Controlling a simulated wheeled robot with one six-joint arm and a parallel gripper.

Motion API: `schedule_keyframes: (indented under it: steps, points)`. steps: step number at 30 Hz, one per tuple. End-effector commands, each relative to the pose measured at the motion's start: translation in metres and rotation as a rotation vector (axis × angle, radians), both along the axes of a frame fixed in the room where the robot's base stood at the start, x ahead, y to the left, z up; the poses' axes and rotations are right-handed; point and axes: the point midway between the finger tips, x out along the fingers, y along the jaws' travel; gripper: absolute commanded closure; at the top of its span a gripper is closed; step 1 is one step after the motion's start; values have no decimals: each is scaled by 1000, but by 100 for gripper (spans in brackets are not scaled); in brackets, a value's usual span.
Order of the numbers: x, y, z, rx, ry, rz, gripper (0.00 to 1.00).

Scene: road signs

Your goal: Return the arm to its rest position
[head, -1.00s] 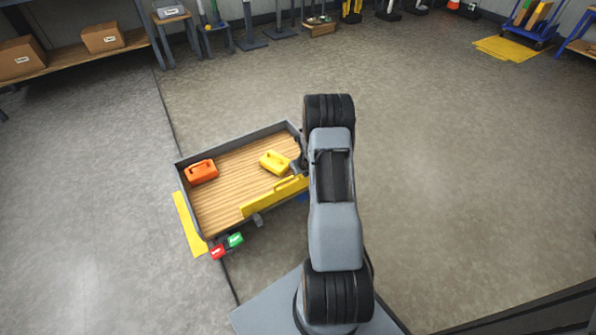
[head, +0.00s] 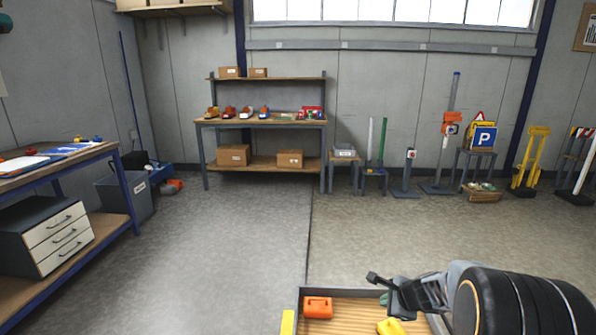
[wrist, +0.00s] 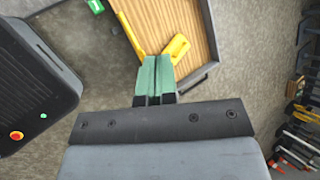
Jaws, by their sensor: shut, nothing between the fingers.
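My gripper (head: 384,298) is at the lower right of the head view, with my arm bent beside it, above the wooden-floored cart (head: 350,312). In the wrist view its green fingers (wrist: 156,64) are pressed together with nothing between them. An orange canister (head: 318,307) lies in the cart, to the left of my gripper. The wrist view shows the cart's wooden floor (wrist: 190,22) beyond the fingertips. Part of my arm is cut off at the right.
A shelf with toy vehicles and boxes (head: 265,122) stands at the back wall. A workbench with drawers (head: 60,240) is at the left. Signs and posts, including a blue parking sign (head: 484,137), stand at the back right. The grey floor (head: 230,250) left of the cart is clear.

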Motion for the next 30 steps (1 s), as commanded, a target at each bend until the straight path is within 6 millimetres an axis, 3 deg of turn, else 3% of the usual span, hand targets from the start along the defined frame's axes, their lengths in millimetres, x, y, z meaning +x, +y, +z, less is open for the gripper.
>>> schedule_keyframes:
  steps: [1,3,7,12,16,21,30]
  points:
    - [-14,22,55,-74,-29,155,100]
    - [-38,47,100,-188,-57,379,100]
    - [-92,82,173,-415,-95,789,100]
    - [-155,97,232,-680,-105,1209,100]
    - [-186,95,258,-830,-95,1417,100]
    - [-207,90,273,-939,-75,1557,100]
    - [-209,90,274,-950,-72,1573,100]
